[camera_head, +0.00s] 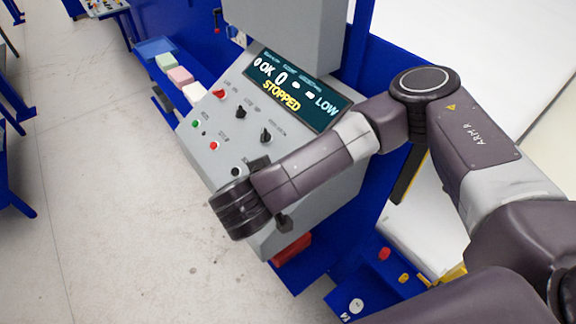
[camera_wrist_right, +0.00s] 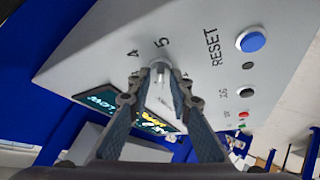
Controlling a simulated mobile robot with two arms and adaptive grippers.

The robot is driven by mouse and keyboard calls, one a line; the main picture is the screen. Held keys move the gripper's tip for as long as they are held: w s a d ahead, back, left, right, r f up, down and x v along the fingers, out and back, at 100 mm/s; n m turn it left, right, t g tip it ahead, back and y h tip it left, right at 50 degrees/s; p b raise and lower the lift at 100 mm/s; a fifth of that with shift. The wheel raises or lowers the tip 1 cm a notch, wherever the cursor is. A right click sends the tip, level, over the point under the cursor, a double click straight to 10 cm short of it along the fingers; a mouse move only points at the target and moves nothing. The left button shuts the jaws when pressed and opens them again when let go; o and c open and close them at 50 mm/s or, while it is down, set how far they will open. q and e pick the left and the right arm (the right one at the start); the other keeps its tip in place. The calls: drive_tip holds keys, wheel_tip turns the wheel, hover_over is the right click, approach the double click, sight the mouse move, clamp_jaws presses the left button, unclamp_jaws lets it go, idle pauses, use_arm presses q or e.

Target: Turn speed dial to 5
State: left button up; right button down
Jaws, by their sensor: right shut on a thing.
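The speed dial (camera_wrist_right: 160,72) is a small grey knob on the sloped panel face, with the printed numbers 4 and 5 beside it in the right wrist view. My right gripper (camera_wrist_right: 157,88) has its two fingers on either side of the dial and is shut on it. A light mark on the dial points roughly toward the 5, but it is too small to tell exactly. In the head view my right wrist hides the dial and the fingers. My left gripper is not in view.
The grey control panel (camera_head: 222,140) has a display (camera_head: 292,88) reading OK, 0, STOPPED and LOW. Red and green buttons and black knobs sit left of my arm. A blue button (camera_wrist_right: 251,40) labelled RESET is near the dial. Foam blocks (camera_head: 180,76) lie behind the panel.

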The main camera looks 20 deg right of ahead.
drive_tip(key=shift+f, duration=0.1)
idle(0.4)
drive_tip(key=c, duration=2.1)
unclamp_jaws()
drive_tip(key=shift+s+a+r, duration=0.2)
drive_tip(key=shift+r, duration=0.05)
drive_tip(key=v, duration=1.1)
drive_tip(key=shift+s, duration=0.1)
